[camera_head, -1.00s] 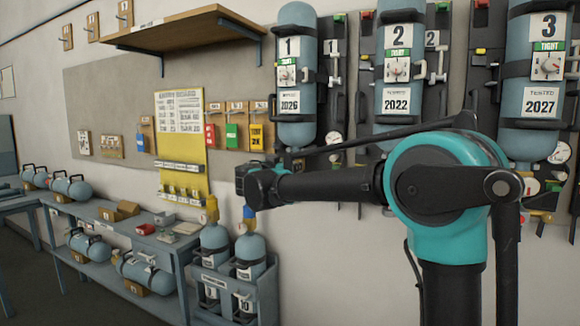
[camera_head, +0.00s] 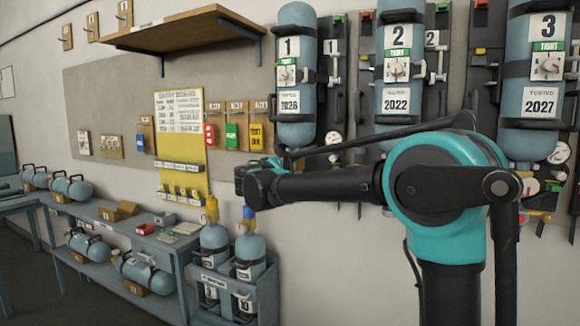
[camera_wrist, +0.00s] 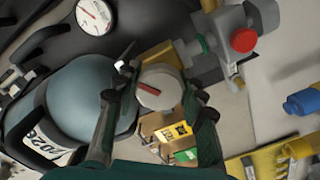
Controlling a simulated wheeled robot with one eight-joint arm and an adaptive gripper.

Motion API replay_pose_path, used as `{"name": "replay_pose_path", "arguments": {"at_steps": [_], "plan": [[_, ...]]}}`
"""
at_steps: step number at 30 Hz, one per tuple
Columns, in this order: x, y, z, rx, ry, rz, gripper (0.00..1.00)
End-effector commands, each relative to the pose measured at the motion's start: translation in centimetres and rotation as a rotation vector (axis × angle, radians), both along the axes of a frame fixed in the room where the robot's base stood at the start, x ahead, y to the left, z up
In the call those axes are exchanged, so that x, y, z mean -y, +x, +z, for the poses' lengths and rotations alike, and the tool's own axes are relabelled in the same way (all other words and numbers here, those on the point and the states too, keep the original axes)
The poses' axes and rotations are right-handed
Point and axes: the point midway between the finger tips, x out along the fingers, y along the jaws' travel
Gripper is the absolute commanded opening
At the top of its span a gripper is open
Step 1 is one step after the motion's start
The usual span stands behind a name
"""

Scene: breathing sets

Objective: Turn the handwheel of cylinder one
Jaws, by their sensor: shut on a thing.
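Cylinder one (camera_head: 296,118) is a blue-grey tank strapped upright to the wall, with a "1" label, a green tag and a 2026 label. Its lower end is partly behind my arm in the head view. In the wrist view, a tank body (camera_wrist: 88,85) with a partly visible label lies at the left. A round silver handwheel (camera_wrist: 158,90) with a red mark on its face sits beside a brass valve body (camera_wrist: 163,55). My gripper (camera_wrist: 154,98) has one finger on each side of the handwheel and is shut on it. The fingers hide its side edges.
Cylinder two (camera_head: 400,30) and cylinder three (camera_head: 530,105) hang to the right. A red knob (camera_wrist: 243,40) and a gauge (camera_wrist: 95,15) are close to the gripper. A yellow board (camera_head: 182,150) and a rack of small cylinders (camera_head: 215,285) stand at the left.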

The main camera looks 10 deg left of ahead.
Motion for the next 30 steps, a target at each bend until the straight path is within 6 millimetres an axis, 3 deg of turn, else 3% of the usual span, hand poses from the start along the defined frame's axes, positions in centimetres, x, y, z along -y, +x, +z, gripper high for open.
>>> {"name": "replay_pose_path", "arguments": {"at_steps": [30], "plan": [[-0.06, -0.02, 0.03, -0.33, -0.907, -0.004, 0.12]]}}
